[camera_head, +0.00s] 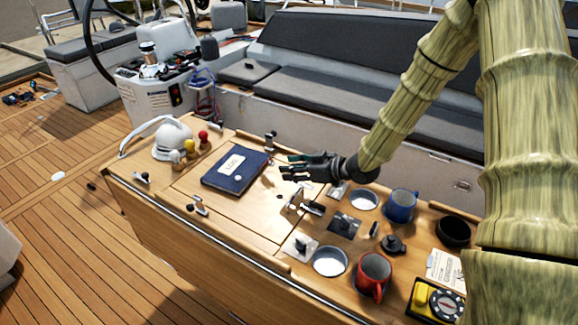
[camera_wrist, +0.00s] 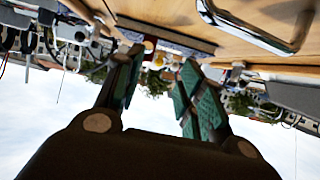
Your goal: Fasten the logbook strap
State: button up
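The dark blue logbook (camera_head: 236,170) lies closed on the wooden table, with a pale label on its cover. In the wrist view, which is upside down, a dark flat edge that looks like the logbook (camera_wrist: 170,35) shows beyond the fingertips. I cannot make out a strap clearly; a dark line runs near the book's right edge. My gripper (camera_head: 288,167) is just right of the book, above the table, pointing left toward it and apart from it. In the wrist view my gripper (camera_wrist: 160,65) has its two green-padded fingers apart, with nothing between them.
Right of my gripper are a blue mug (camera_head: 401,205), a red mug (camera_head: 374,275) and a black-and-yellow dial device (camera_head: 437,303). Small metal latches (camera_head: 199,207) line the table.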

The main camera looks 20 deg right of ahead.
jog(key=shift+p+v, duration=1.2)
jog(key=shift+v, duration=1.2)
jog(key=v, duration=1.2)
